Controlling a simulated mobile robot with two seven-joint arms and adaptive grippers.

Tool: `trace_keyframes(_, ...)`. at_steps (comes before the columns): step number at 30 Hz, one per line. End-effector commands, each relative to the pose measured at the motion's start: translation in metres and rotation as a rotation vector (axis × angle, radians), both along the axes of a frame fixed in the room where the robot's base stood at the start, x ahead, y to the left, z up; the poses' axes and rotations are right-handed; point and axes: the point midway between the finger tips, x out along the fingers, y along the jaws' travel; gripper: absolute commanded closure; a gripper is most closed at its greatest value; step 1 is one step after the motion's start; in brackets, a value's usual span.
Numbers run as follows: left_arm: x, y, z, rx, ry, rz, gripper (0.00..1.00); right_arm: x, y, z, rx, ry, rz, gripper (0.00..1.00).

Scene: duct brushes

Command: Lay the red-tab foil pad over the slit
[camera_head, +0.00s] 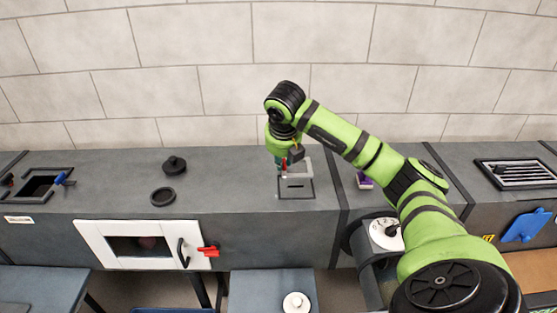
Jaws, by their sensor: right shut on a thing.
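My right gripper (291,157) reaches in from the right and points down over the top of the grey duct. It is shut on the foil pad (302,168), a small light-grey piece with a red tab at its left side. The pad is just above a dark-outlined rectangle (296,195) on the duct top, with a small dark slit mark in it. The fingertips partly cover the pad, and I cannot tell whether it touches the duct. My left gripper is not in view.
A black knobbed cap (174,165) and a black ring (163,196) sit on the duct to the left. A purple item (364,181) is right of the rectangle. A slatted vent (515,173) is at far right. A white-framed door (140,245) is on the front.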

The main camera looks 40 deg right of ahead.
Motion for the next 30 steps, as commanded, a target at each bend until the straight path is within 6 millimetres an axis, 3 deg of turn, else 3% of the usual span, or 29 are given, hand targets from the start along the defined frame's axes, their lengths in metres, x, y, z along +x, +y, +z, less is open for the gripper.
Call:
trace_keyframes(10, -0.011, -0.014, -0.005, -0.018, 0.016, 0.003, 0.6, 0.0, 0.0, -0.005, 0.0, 0.0, 0.0, 1.0)
trace_keyframes(30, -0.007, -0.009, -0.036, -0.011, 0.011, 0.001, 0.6, 0.0, 0.0, -0.044, 0.0, 0.0, -0.001, 1.0)
